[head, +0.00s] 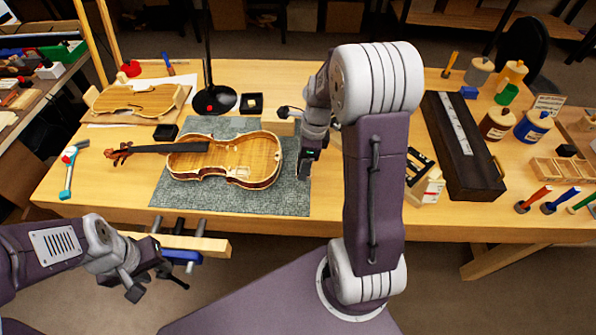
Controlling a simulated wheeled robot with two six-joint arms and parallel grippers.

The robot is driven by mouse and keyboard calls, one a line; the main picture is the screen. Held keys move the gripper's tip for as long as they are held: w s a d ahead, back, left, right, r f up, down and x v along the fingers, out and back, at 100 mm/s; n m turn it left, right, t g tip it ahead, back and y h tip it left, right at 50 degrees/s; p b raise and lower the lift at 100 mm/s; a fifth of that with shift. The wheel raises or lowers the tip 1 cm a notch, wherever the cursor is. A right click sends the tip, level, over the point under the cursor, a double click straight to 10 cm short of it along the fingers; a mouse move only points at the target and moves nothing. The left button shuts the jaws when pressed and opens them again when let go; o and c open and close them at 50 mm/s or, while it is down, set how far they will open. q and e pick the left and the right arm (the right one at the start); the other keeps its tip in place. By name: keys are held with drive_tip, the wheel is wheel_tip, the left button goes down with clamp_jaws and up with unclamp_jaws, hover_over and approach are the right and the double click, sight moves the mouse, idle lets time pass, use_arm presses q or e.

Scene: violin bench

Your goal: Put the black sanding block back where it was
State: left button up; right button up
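A small black block (166,132) lies on the bench at the back left corner of the grey-green mat (225,204), near the violin (224,160). Another small black block (567,150) sits by the wooden compartment tray at the right. I cannot tell for sure which is the sanding block. My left gripper (157,287) is in front of the bench's front edge, its fingers apart and empty. My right gripper (304,172) points down over the mat's right edge, beside the violin. Its fingertips are too dark and small to tell whether they hold anything.
A long dark case with a ruler (460,145), jars (533,126) and a compartment tray (558,171) stand at the right. A lamp base (218,99) and a small black tray (251,104) are behind the violin.

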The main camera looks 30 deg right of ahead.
sight(298, 171)
drive_tip(key=shift+w+a+f, duration=0.25)
drive_tip(key=shift+w+f, duration=0.05)
drive_tip(key=shift+w, duration=0.15)
drive_tip(key=shift+w+a+f, duration=0.25)
drive_tip(key=shift+w+f, duration=0.05)
drive_tip(key=shift+w, duration=0.15)
wheel_tip(298, 171, down, 4)
drive_tip(key=shift+s+r+b, duration=0.1)
drive_tip(key=shift+r+b, duration=0.15)
drive_tip(key=shift+b, duration=0.25)
drive_tip(key=shift+f, duration=0.3)
drive_tip(key=shift+f, duration=0.1)
drive_tip(key=o, duration=1.3)
